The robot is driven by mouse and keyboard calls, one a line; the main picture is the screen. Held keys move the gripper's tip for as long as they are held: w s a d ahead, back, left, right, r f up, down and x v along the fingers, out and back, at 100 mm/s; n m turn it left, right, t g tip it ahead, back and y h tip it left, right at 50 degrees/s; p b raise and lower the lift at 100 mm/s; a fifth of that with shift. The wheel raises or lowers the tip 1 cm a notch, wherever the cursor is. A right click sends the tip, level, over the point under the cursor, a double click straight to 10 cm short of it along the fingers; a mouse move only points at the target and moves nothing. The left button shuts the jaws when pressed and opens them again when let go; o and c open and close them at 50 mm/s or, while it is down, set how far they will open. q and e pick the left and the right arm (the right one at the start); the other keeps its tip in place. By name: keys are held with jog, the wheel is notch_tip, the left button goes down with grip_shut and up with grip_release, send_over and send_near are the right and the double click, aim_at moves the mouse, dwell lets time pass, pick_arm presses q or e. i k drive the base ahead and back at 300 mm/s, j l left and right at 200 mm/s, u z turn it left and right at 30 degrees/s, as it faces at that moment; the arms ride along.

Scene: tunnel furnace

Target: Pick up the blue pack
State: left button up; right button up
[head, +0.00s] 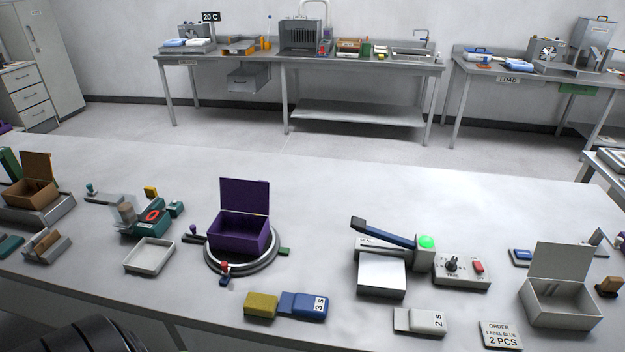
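Several blue things are in view, and I cannot tell for sure which one is the blue pack. A blue block marked "3 S" (305,305) lies on the near table beside a yellow block. A small blue-topped item (520,257) lies further right on that table. On the far table signed "LOAD" there are a flat blue item (519,65) and a blue-and-white box (478,53). Neither of my grippers shows. A dark rounded part at the lower left edge looks like part of my own body.
The near table (330,190) carries an open purple box (240,235) on a round stand, a white tray (150,256), a device with a blue lever (385,233) and an open grey box (560,300). Its back strip is clear. Open floor (230,125) separates it from the far tables.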

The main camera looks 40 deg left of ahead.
aim_at(298, 303)
jog(key=u, duration=1.2)
